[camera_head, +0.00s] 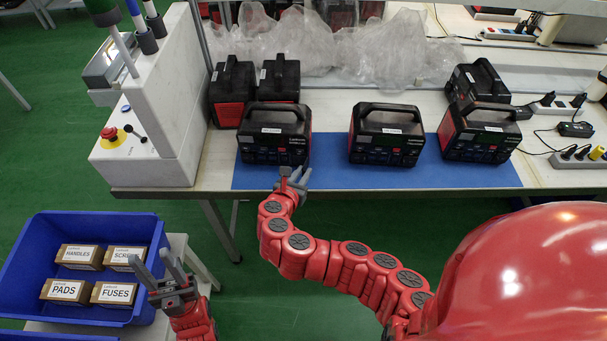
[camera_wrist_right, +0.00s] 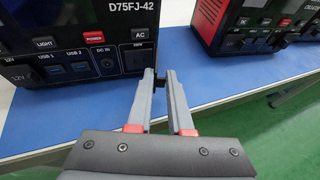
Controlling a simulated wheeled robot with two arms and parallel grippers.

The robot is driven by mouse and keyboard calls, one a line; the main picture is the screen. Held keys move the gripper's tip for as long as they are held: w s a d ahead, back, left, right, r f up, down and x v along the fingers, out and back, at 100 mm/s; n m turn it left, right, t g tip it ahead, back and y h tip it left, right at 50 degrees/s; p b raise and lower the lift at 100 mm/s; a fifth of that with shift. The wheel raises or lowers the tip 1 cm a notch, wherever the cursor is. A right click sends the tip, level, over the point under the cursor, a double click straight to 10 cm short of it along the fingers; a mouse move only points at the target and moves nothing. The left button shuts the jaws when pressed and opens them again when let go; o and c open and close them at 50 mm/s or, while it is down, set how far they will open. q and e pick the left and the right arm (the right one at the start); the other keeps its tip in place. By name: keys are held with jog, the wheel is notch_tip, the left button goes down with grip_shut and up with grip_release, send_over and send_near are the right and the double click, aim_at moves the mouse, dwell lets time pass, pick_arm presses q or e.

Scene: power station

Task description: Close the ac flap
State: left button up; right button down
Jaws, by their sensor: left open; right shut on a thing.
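The black power station (camera_head: 272,150) I work at stands at the front left of the blue mat. In the right wrist view its front panel (camera_wrist_right: 75,40) carries LIGHT, POWER, USB, DC IN and AC labels. My right gripper (camera_head: 294,176) is at the lower right of that panel. In the right wrist view its fingertips (camera_wrist_right: 160,76) are shut on a small black piece, the ac flap (camera_wrist_right: 160,83), at the panel's bottom edge below the AC label. The fingers partly hide the flap, so its angle is hard to tell. My left gripper (camera_head: 172,279) is open and empty, away from the table.
Two more power stations stand on the blue mat (camera_head: 335,178), one in the middle (camera_head: 387,142) and one at the right (camera_head: 482,140). A white machine with a red stop button (camera_head: 109,132) stands left. A blue crate (camera_head: 30,262) of small boxes is at lower left.

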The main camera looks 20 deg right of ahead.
aim_at(306, 165)
jog(key=m+g+b, duration=0.1)
jog(key=a+m+h+b, duration=0.1)
jog(key=g+h+b, duration=0.1)
jog(key=shift+w+a+f+m+g, duration=0.15)
jog(key=shift+w+f+m+g, duration=0.15)
jog(key=shift+w+m, duration=0.1)
jog(key=shift+w+a+r+m+g+h+b, duration=0.1)
jog(key=shift+w+a+m+g+h+b, duration=0.1)
jog(key=shift+m+g+h+b, duration=0.35)
jog(key=shift+w+a+m+g+h+b, duration=0.2)
jog(key=shift+m+g+h+b, duration=0.15)
jog(key=shift+m+g+b, duration=0.4)
jog(key=shift+w+a+m+g+h+b, duration=0.15)
jog(key=shift+w+m+g+h+b, duration=0.15)
jog(key=shift+m+g+b, duration=0.5)
jog(key=m+g+b, duration=0.1)
jog(key=b, duration=0.3)
jog(key=shift+w+a, duration=0.1)
jog(key=shift+w, duration=0.3)
jog(key=g+b, duration=0.1)
jog(key=b, duration=0.1)
jog(key=m+b, duration=0.1)
jog(key=shift+w+g+h+b, duration=0.3)
jog(key=shift+g+b, duration=0.1)
jog(key=shift+w+r+m+g+b, duration=0.25)
jog(key=shift+m+g+b, duration=0.3)
jog(key=shift+b, duration=0.9)
jog(key=c, duration=0.9)
grip_release()
